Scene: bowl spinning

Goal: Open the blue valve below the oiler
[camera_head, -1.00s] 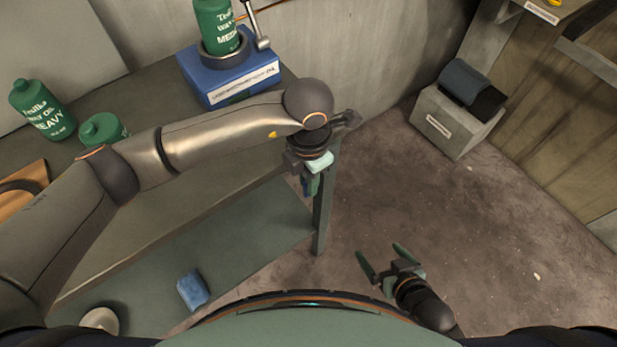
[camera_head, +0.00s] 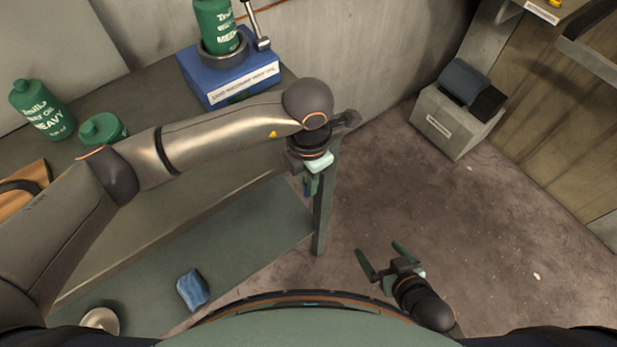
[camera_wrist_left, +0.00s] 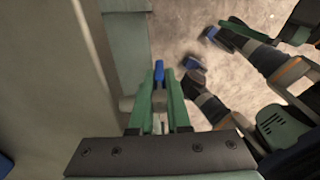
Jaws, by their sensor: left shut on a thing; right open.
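The oiler is a blue box (camera_head: 235,78) at the back of the workbench, with a green bottle (camera_head: 217,25) upright in its round holder. My left gripper (camera_head: 311,186) points down beside the bench's right end, below the oiler's level. In the left wrist view, its green fingers (camera_wrist_left: 159,98) are closed around a small blue valve handle (camera_wrist_left: 159,70), whose blue tip shows between them. The rest of the valve is mostly hidden by the fingers. My right gripper (camera_head: 384,257) is open and empty above the floor at the lower middle.
Green oil bottles (camera_head: 42,108) stand on the workbench (camera_head: 150,85) at the left. A blue sponge (camera_head: 193,289) and a pale bowl (camera_head: 101,320) lie on the lower shelf (camera_head: 235,235). A grey block (camera_head: 448,125) stands by the wall. The floor at right is open.

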